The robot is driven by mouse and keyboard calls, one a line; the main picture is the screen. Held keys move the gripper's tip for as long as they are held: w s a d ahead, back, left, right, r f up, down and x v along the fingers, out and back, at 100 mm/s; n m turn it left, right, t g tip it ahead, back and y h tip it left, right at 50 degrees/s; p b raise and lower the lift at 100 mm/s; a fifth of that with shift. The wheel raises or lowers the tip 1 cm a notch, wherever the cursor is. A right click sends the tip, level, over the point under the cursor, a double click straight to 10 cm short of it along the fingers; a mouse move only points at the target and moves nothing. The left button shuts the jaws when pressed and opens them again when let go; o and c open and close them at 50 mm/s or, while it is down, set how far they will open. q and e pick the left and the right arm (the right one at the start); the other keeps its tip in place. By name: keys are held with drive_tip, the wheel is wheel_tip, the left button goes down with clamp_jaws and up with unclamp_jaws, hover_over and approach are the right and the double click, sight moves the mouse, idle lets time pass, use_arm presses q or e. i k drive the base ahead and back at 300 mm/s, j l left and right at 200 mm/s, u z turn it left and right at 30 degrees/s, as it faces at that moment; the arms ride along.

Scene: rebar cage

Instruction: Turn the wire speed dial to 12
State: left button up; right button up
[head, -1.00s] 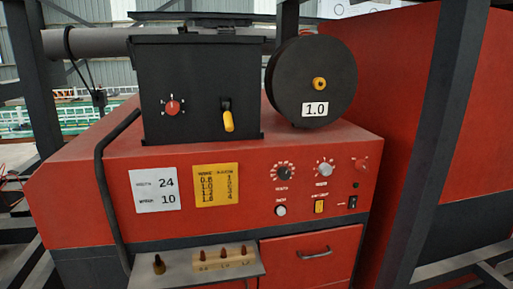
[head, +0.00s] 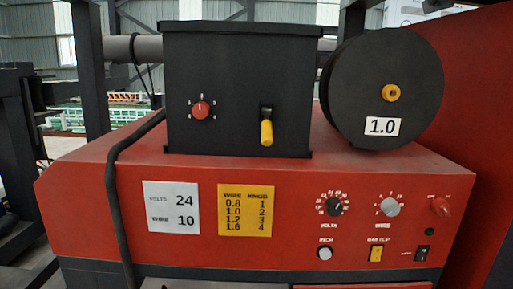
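The grey wire speed dial (head: 390,207) is on the red front panel of the welding machine, at the right in the head view. Small marks ring it and a blurred label sits under it. Its exact setting is too small to read. The black volts dial (head: 334,206) is to its left and a red knob (head: 445,206) to its right. A white card (head: 171,208) on the panel reads volts 24 and wire 10. Neither of my grippers is in view, and nothing covers the dial.
A yellow wire chart (head: 246,210) is on the panel. Above stand a black box (head: 237,85) with a red selector and yellow lever, and a black spool (head: 385,60) marked 1.0. A white button, yellow switch (head: 376,254) and black switch sit below the dials. A black cable (head: 115,200) hangs left.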

sight(390, 206)
drive_tip(key=j+z, duration=0.25)
drive_tip(key=j, duration=0.6)
drive_tip(key=j+z, duration=0.25)
drive_tip(key=j, duration=0.55)
